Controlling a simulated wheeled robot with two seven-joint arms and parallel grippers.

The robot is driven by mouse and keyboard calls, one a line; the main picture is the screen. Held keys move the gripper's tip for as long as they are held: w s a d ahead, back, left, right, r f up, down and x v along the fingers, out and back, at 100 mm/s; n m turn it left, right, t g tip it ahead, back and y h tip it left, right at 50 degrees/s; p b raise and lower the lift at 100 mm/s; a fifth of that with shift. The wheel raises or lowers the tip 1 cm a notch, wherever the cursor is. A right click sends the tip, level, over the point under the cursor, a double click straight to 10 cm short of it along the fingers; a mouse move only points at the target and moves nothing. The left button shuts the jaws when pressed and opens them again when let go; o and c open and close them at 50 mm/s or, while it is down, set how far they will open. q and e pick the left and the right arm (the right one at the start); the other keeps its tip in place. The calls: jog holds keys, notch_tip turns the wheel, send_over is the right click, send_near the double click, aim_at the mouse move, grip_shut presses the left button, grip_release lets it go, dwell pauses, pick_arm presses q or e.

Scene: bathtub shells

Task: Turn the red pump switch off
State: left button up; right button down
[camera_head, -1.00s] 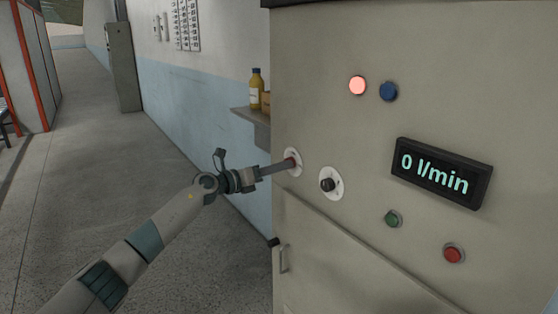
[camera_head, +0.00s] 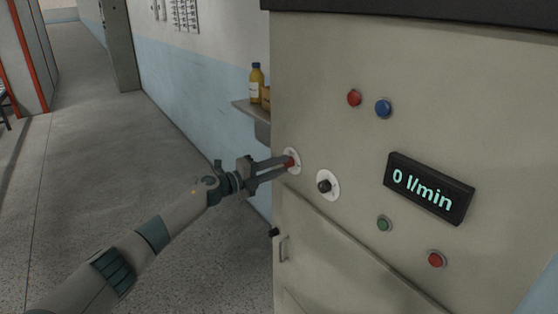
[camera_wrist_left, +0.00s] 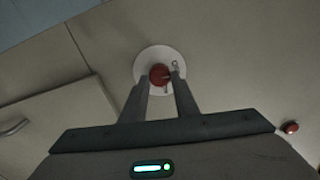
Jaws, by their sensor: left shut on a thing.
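The red pump switch (camera_head: 289,162) is a red knob on a round white plate at the left edge of the beige cabinet front. My left gripper (camera_head: 284,168) reaches it from the left, its two fingers shut on the red knob. In the left wrist view the red switch (camera_wrist_left: 159,75) sits between the fingertips (camera_wrist_left: 160,82), with its white plate (camera_wrist_left: 146,62) around it. The red lamp (camera_head: 354,97) higher on the panel is dark. The display (camera_head: 430,188) reads 0 l/min. My right gripper is not in view.
A black knob (camera_head: 325,186) on a white plate is just right of the switch. Blue (camera_head: 383,108), green (camera_head: 384,223) and red (camera_head: 437,259) buttons are on the panel. A shelf with a yellow bottle (camera_head: 255,86) is behind.

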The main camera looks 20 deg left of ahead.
pick_arm(q)
jog(key=shift+n+p, duration=0.55)
jog(key=shift+n, duration=0.45)
jog(key=o, duration=1.1)
jog(key=shift+a, duration=0.1)
jog(key=shift+c, duration=0.2)
jog(key=shift+s, duration=0.1)
jog(key=b+v, duration=0.6)
jog(key=v, duration=1.1)
jog(key=shift+a+f, duration=0.1)
jog(key=shift+a, duration=0.05)
